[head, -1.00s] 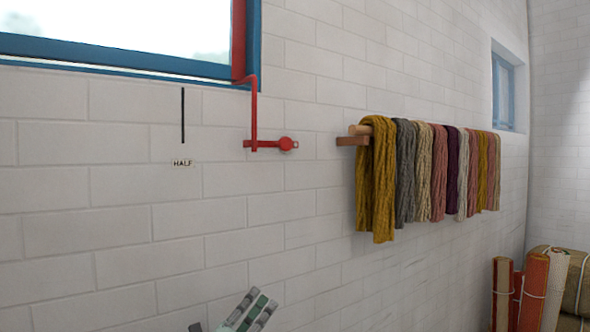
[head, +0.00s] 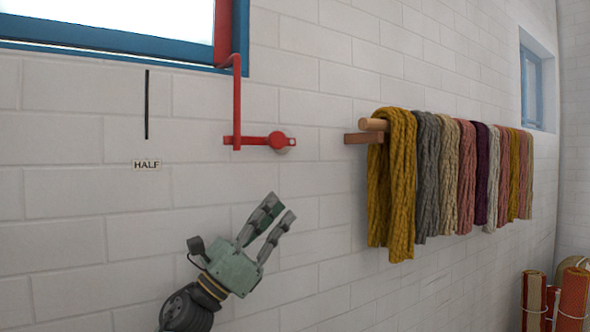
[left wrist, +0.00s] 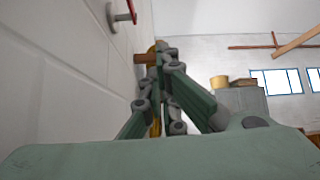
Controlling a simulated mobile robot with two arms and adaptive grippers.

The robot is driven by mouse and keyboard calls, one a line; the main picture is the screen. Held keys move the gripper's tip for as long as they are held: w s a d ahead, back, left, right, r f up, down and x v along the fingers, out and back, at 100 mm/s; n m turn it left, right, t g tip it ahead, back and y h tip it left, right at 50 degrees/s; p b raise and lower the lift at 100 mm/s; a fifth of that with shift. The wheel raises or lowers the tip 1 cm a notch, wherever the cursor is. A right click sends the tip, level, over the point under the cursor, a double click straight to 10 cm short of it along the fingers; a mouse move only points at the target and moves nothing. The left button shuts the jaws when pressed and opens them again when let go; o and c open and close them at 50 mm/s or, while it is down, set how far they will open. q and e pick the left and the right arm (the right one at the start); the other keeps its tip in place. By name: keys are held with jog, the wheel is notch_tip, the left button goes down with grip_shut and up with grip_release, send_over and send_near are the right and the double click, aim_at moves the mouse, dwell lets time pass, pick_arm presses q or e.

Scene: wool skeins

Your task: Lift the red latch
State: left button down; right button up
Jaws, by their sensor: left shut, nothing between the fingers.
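The red latch (head: 255,141) is a short, roughly level bar on the white brick wall. Its round hub (head: 278,140) is at the right end. A thin red rod (head: 237,100) runs from the bar up to the window frame's lower corner. My left gripper (head: 281,207) is below the latch, apart from it, with its green and grey fingers pointing up and right. It is shut and empty. In the left wrist view the fingers (left wrist: 160,55) fill the middle, and part of the red latch (left wrist: 122,17) shows at the top. My right gripper is out of view.
Wool skeins (head: 392,185) hang from a wooden rail (head: 373,124) to the right of the latch. A black vertical mark (head: 147,105) and a "HALF" label (head: 146,165) are on the wall at left. Red and orange rolls (head: 574,298) stand at lower right.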

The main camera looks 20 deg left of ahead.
aim_at(271, 141)
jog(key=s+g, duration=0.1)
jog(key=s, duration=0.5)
pick_arm(q)
notch_tip(271, 141, up, 9)
jog(key=w+d+p, duration=0.2)
jog(key=p, duration=0.5)
jog(key=shift+p, duration=0.4)
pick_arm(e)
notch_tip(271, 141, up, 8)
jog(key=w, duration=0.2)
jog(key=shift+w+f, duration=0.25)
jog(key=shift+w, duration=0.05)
pick_arm(q)
jog(key=shift+r+b, duration=0.1)
jog(key=shift+b, duration=0.25)
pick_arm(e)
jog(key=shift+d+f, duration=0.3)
